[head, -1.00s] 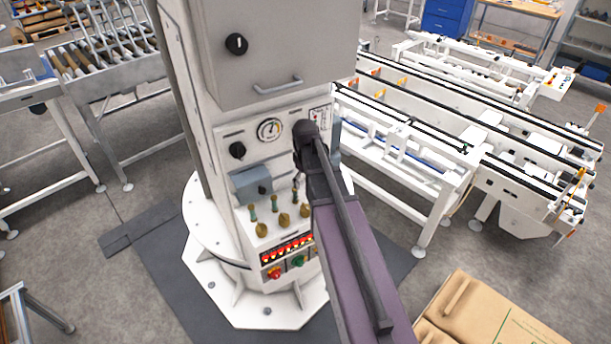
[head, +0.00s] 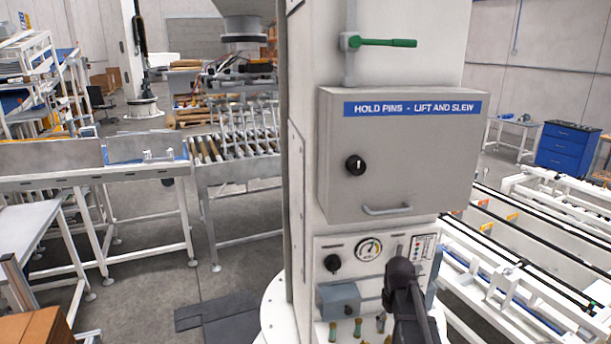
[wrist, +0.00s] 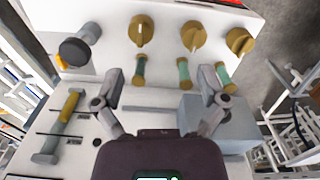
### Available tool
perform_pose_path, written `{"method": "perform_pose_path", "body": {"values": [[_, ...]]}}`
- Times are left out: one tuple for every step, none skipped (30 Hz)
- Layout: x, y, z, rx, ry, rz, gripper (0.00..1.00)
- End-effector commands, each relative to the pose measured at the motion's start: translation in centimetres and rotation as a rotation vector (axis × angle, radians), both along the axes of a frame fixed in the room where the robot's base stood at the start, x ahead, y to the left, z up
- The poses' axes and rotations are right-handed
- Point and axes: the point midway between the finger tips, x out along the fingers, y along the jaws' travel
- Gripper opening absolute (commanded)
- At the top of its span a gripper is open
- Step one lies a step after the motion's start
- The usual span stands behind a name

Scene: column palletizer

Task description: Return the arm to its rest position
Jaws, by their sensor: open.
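My gripper (wrist: 160,74) is open and empty in the wrist view, its two fingers spread apart in front of the column's control panel. Green-handled levers (wrist: 183,72) and brass-coloured knobs (wrist: 193,36) show beyond and between the fingertips. I cannot tell the exact gap to them. In the head view, part of my arm is in front of the panel at the lower right, and the fingers are not visible there. The panel carries a gauge (head: 368,250), a black knob (head: 332,263) and a grey-blue box (head: 339,301), which also shows by the right finger in the wrist view (wrist: 222,122).
A grey cabinet (head: 395,150) labelled "HOLD PINS - LIFT AND SLEW" juts out above the panel. A green-handled lever (head: 385,43) is over it. A roller conveyor (head: 235,150) stands left of the column, white conveyor frames (head: 520,270) right. Grey floor (head: 230,240) lies open at left.

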Motion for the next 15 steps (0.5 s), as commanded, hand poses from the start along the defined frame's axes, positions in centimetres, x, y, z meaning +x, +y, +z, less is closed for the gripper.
{"method": "perform_pose_path", "body": {"values": [[-1.4, 1.1, -1.5, 0.000, 0.000, -0.019, 0.93], [-2.0, 1.6, -2.0, 0.000, 0.000, -0.036, 0.93], [-2.8, 2.3, -2.6, 0.000, 0.000, -0.059, 0.93], [-3.5, 2.9, -3.2, 0.000, 0.000, -0.077, 0.93], [-4.2, 3.5, -3.7, 0.000, 0.000, -0.096, 0.93], [-5.1, 4.2, -4.4, 0.000, 0.000, -0.122, 0.93], [-5.7, 4.8, -4.9, 0.000, 0.000, -0.141, 0.93], [-6.4, 5.3, -5.4, 0.000, 0.000, -0.160, 0.93], [-7.2, 5.9, -6.0, 0.000, 0.000, -0.185, 0.93], [-7.8, 6.4, -6.4, 0.000, 0.000, -0.203, 0.93], [-8.4, 6.8, -6.8, -0.001, 0.000, -0.219, 0.93], [-9.1, 7.3, -7.2, -0.001, 0.000, -0.241, 0.93], [-9.5, 7.6, -7.5, -0.001, 0.000, -0.254, 0.93], [-9.9, 7.9, -7.7, -0.001, 0.000, -0.267, 0.93], [-10.3, 8.3, -8.0, -0.001, 0.000, -0.282, 0.93]]}}
